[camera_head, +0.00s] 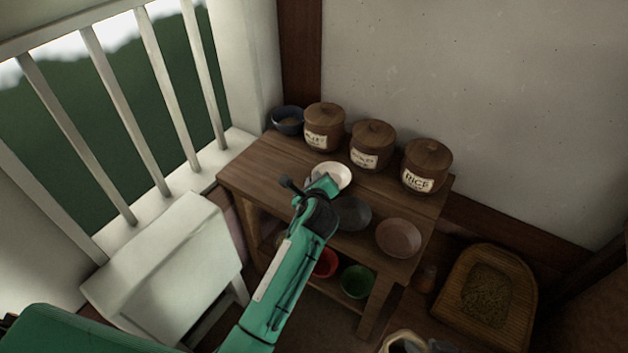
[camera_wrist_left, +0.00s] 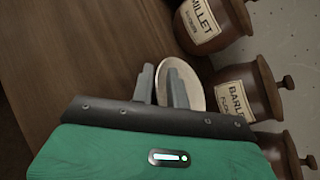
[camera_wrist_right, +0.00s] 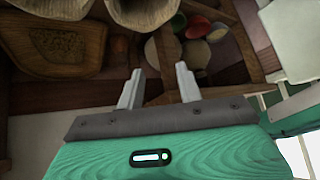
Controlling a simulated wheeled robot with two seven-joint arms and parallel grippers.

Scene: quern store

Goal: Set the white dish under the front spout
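The white dish (camera_head: 333,174) sits on the wooden table, in front of the lidded jars. My right gripper (camera_wrist_right: 158,66) is open and empty, well away from the dish. I cannot make out a quern or its front spout.
A grey dish (camera_head: 352,213) and a pinkish dish (camera_head: 398,238) stand on the table (camera_head: 262,177). Jars, including one marked rice (camera_head: 427,165), and a blue bowl (camera_head: 287,120) line the back. Red (camera_head: 326,263) and green (camera_head: 356,281) bowls are below. A basket (camera_head: 527,287) stands right.

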